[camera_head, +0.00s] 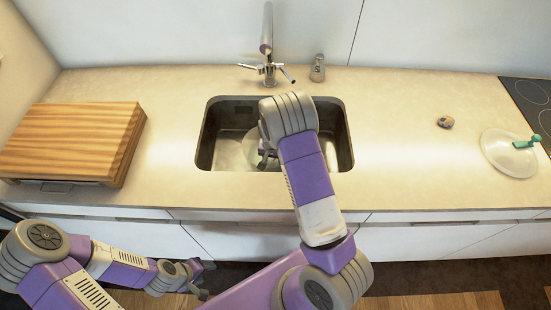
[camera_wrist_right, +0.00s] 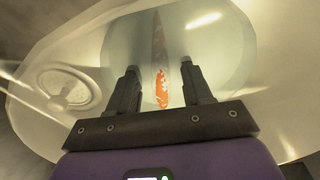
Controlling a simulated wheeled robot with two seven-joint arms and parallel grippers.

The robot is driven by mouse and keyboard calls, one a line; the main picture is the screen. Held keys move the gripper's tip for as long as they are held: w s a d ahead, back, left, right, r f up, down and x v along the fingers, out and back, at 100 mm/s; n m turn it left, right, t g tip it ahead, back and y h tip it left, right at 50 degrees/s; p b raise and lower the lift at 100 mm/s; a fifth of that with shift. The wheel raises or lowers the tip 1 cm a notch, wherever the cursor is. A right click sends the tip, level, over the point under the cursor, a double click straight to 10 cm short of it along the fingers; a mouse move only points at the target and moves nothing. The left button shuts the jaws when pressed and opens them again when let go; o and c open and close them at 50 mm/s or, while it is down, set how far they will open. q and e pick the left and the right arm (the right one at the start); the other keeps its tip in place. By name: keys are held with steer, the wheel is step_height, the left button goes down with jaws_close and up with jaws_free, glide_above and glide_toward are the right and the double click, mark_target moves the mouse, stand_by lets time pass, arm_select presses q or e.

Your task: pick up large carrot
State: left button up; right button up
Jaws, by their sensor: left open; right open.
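The carrot (camera_wrist_right: 162,92) is long, thin and orange with pale patches. In the right wrist view it lies lengthwise, its far end darker, on or in a pale translucent round dish (camera_wrist_right: 218,62). The dish also shows in the sink in the head view (camera_head: 232,152). My right gripper (camera_wrist_right: 161,78) is open, its fingers on either side of the carrot in the picture; I cannot tell whether they touch it. In the head view my right arm hides the carrot. My left gripper (camera_head: 199,282) is open and empty, low in front of the cabinets.
The sink (camera_head: 207,130) has raised walls around the right gripper; its drain (camera_wrist_right: 68,88) shows at left. A faucet (camera_head: 267,45) stands behind it. A wooden board (camera_head: 75,135) is at left. A clear lid (camera_head: 505,155) and a small object (camera_head: 445,122) are at right.

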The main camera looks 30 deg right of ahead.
jaws_close()
stand_by(0.4)
